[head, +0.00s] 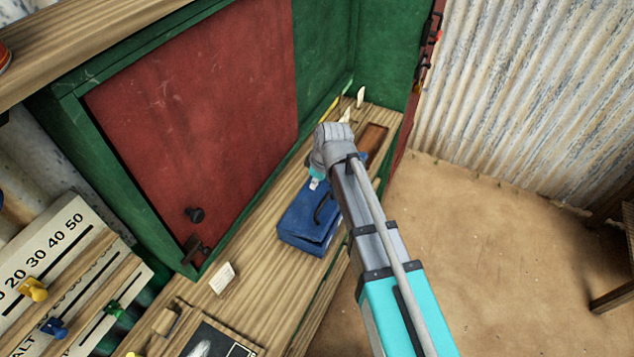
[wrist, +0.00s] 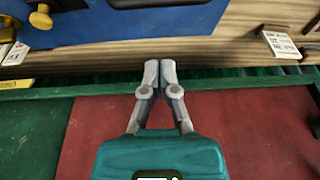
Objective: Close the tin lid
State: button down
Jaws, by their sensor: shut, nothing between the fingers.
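The blue tin (head: 300,232) stands on the wooden counter in the head view, with a dark handle (head: 323,208) on its lid. A thin dark gap seems to run along its near edge, but I cannot tell how far the lid is open. My arm covers part of its right side. My gripper (head: 316,184) is mostly hidden by the wrist there, at the tin's back edge. In the wrist view my gripper (wrist: 160,70) is shut and empty, its tips together, below a blue surface (wrist: 90,28) that appears to be the tin. I cannot tell whether they touch.
A green frame with a red panel (head: 200,110) rises behind the counter (head: 255,262). A white card (head: 222,278) stands left of the tin, and a brown tray (head: 374,136) lies beyond it. A board with sliders (head: 60,265) is at lower left. Sandy floor (head: 480,240) is open at right.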

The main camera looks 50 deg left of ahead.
jog(key=shift+w+d+f+b, duration=0.1)
jog(key=shift+d+f+b, duration=0.2)
jog(key=shift+f+b, duration=0.35)
jog(key=shift+w+d+f+b, duration=0.1)
jog(key=shift+d+f+b, duration=0.15)
jog(key=shift+f+b, duration=0.4)
jog(key=shift+w+d+f+b, duration=0.1)
jog(key=shift+d+f+b, duration=0.2)
jog(key=shift+f+b, duration=0.35)
jog(key=shift+f, duration=0.15)
